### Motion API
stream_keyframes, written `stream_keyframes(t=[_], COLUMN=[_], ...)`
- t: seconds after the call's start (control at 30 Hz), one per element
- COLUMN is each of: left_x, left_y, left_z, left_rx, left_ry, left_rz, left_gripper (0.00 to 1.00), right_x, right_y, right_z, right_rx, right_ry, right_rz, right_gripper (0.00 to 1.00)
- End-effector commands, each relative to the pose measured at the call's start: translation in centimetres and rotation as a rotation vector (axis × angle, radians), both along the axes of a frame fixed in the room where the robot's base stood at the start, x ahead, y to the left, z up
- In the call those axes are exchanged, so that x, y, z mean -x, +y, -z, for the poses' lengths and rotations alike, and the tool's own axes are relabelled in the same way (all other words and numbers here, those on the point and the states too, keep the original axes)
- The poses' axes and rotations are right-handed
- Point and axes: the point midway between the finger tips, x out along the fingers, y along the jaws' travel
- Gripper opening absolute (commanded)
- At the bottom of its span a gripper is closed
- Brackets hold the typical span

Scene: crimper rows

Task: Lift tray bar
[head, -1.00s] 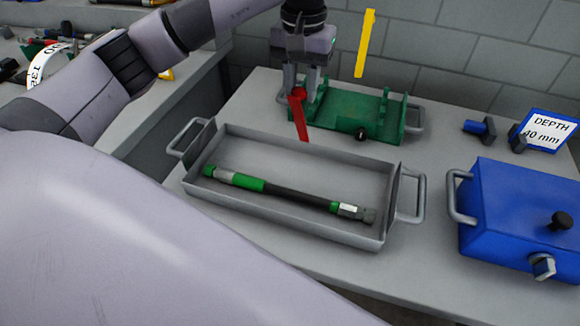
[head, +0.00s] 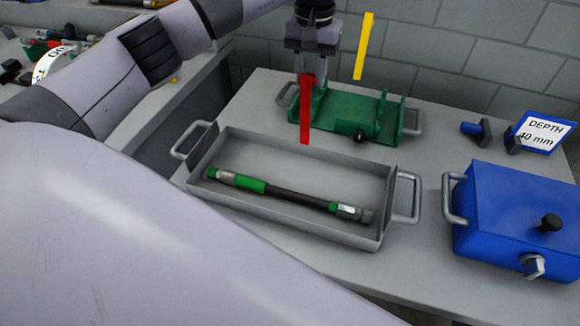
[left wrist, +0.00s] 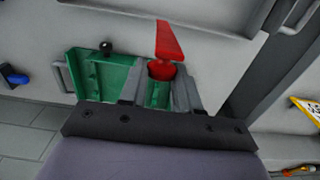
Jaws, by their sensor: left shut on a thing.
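A flat red bar (head: 305,112) hangs below my left gripper (head: 307,78) in the head view, its lower end near the back edge of the grey tray (head: 290,228). My left gripper is shut at the bar's rounded upper end, beside the green holder (head: 350,108). A black hose with green and silver ends (head: 290,196) lies in the tray. My right gripper is out of view.
A blue box (head: 515,205) with a handle and black knob stands at the right. Behind it are a depth sign (head: 541,132) and a blue-black piece (head: 478,130). A yellow bar (head: 364,46) shows against the wall. The bench between tray and box is clear.

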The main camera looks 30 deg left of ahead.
Motion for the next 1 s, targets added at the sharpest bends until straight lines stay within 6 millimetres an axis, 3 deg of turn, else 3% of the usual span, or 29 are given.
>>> stream_keyframes(t=[0.5, 0.8, 0.83, 0.9, 1.0], left_x=[-3.4, -3.6, -3.6, -3.6, -3.6], left_y=[0.8, 0.9, 0.9, 0.9, 0.9], left_z=[-0.3, -0.2, -0.2, -0.2, -0.1], left_rx=[0.000, -0.001, -0.001, -0.001, -0.001], left_ry=[-0.006, -0.008, -0.008, -0.007, -0.005], left_rz=[0.000, 0.000, 0.000, 0.000, 0.000], left_gripper=[0.17, 0.16, 0.37, 0.60, 0.61], right_x=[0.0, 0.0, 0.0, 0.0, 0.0], right_y=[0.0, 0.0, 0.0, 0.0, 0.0], right_z=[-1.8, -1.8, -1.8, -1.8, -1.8], right_rx=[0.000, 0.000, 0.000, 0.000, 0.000], right_ry=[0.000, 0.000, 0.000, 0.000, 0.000], right_rz=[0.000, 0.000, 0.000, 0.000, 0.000], right_gripper=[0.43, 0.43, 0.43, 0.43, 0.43])
